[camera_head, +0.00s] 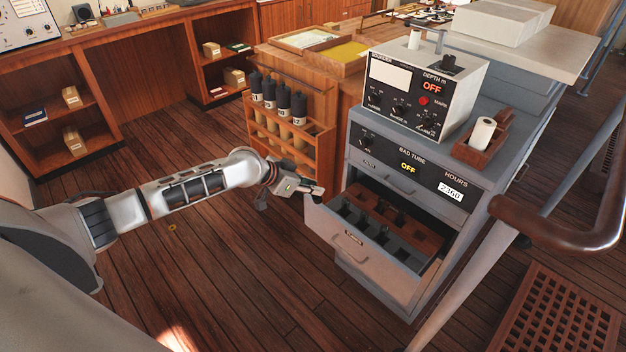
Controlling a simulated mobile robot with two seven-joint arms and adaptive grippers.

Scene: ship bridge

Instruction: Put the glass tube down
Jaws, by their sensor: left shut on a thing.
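My left gripper (305,190) is shut beside the upper left corner of an open drawer (352,239). The glass tube in its jaws is too small and too covered by the fingers to make out clearly. The drawer stands pulled out of the grey cabinet and is split into several dark compartments, with a brown wooden part along its back. The gripper is at about the drawer's left edge in the picture; whether it touches the drawer I cannot tell. My right gripper is out of view.
A wooden rack (290,133) with several dark-topped bottles stands behind the gripper. A recorder box (425,93) and a wooden holder (468,153) with a white roll sit on the cabinet. A brown handrail (560,232) passes at right. The floor left of the drawer is clear.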

